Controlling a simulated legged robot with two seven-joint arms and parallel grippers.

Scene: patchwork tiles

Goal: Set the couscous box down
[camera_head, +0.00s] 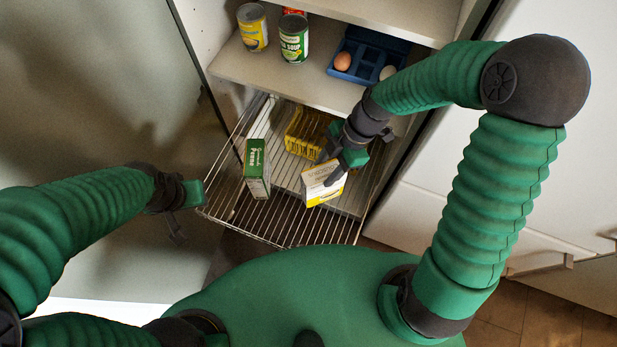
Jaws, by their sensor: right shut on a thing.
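The couscous box (322,190), white with a yellow lower part, is over the right side of the pulled-out wire rack (285,225). My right gripper (334,174) is shut on its upper edge and hides part of it. The box looks slightly tilted; I cannot tell whether its bottom touches the rack. My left gripper (182,212) is left of the rack, away from the box, and its jaws are too unclear to judge.
A green penne box (257,168) stands on the rack's left side. A yellow slotted holder (305,133) is behind. Two cans (252,27) (293,40) and a blue egg tray (352,60) occupy the shelf above. The rack's front middle is bare.

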